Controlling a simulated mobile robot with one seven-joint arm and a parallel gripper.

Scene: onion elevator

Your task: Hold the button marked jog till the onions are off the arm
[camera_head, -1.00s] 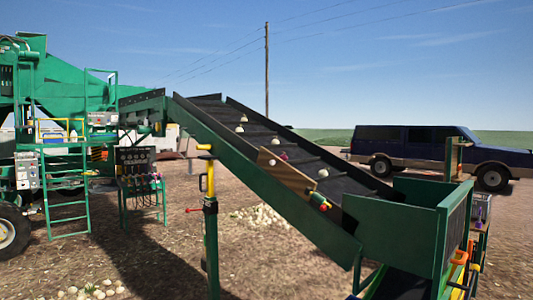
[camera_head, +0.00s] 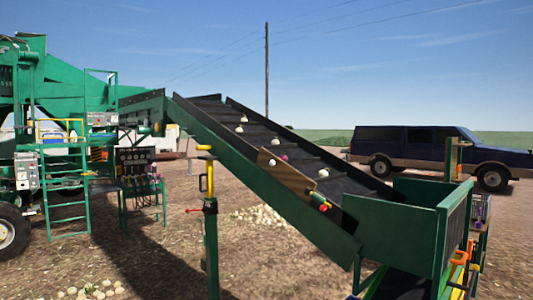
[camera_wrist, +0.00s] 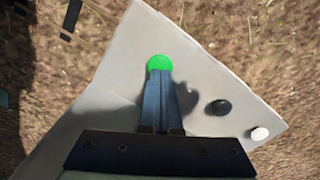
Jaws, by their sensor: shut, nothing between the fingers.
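In the wrist view my gripper (camera_wrist: 160,74) is shut and empty. Its fingertips are over the lower edge of a bright green button (camera_wrist: 159,62) on a pale grey panel (camera_wrist: 125,55). I cannot tell whether they press it. A black button (camera_wrist: 218,108) and a white button (camera_wrist: 260,133) are to the right; no jog marking is readable. In the head view the elevator arm (camera_head: 225,140) slopes down to the right. Several pale onions (camera_head: 244,119) and a reddish one (camera_head: 285,157) are on its dark belt. My gripper is outside that view.
A green hopper (camera_head: 400,230) is at the arm's lower end. A green post with a yellow handle (camera_head: 210,180) stands before the arm. Green machinery with a ladder (camera_head: 67,190) is at left. Onions lie on the ground (camera_head: 260,215). A dark blue vehicle (camera_head: 415,145) is behind.

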